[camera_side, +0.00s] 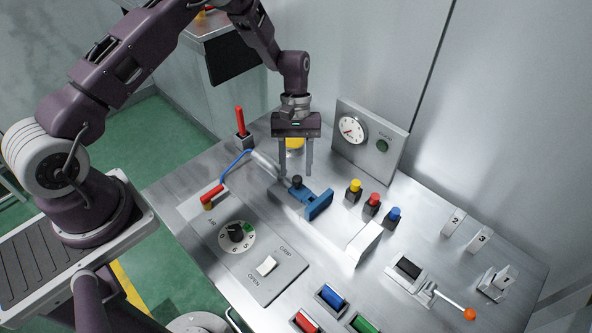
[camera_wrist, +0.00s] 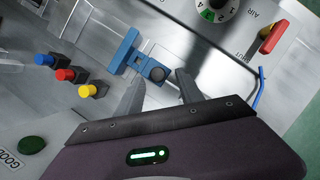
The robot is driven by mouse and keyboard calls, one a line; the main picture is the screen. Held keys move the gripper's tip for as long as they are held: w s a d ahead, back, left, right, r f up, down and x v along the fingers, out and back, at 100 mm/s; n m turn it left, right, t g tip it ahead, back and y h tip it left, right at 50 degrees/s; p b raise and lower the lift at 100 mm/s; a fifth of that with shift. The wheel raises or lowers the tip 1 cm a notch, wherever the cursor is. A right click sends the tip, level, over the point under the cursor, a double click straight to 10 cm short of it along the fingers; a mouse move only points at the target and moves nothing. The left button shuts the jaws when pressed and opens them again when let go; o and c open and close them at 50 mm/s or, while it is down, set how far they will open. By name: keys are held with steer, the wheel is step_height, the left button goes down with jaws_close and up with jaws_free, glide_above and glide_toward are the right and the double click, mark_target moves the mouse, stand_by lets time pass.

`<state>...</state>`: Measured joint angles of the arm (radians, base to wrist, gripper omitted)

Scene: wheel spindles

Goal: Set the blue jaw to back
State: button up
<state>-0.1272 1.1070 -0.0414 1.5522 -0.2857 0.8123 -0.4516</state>
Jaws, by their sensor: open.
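The blue jaw (camera_side: 319,204) is a blue block on a blue slide with a dark round knob (camera_side: 296,181), lying on the metal bench. In the wrist view the blue jaw (camera_wrist: 124,50) is ahead of the fingers, with the dark knob (camera_wrist: 157,74) at its near end. My gripper (camera_side: 296,174) points down with its fingers apart, close to the knob. In the wrist view the gripper (camera_wrist: 158,88) shows two spread fingers with the knob just beyond the gap. Whether a finger touches the knob I cannot tell.
A silver cylinder (camera_side: 266,163) with a blue hose adjoins the slide. Yellow, red and blue buttons (camera_side: 371,203) stand to the right. A gauge panel (camera_side: 366,140) rises behind. A dial and switch panel (camera_side: 236,236) lies in front left. A red lever (camera_side: 240,121) stands at back left.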

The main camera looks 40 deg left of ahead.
steer(key=v, duration=0.5)
steer(key=shift+r, duration=0.1)
steer(key=shift+r, duration=0.1)
steer(key=s+r+m+t+y, duration=0.1)
steer(key=s+r+m+t, duration=0.3)
steer(key=r, duration=0.8)
steer(key=s+r+m+t+y, duration=0.1)
steer(key=s+r, duration=0.5)
steer(key=r, duration=0.6)
steer(key=s+r+m+t, duration=0.1)
steer(key=s+m+t, duration=0.1)
steer(key=s, duration=0.6)
steer(key=s+r+m+t+y, duration=0.1)
steer(key=s+r+m, duration=0.1)
steer(key=s, duration=0.6)
steer(key=shift+s+r+t, duration=0.3)
steer(key=shift+s+t, duration=0.1)
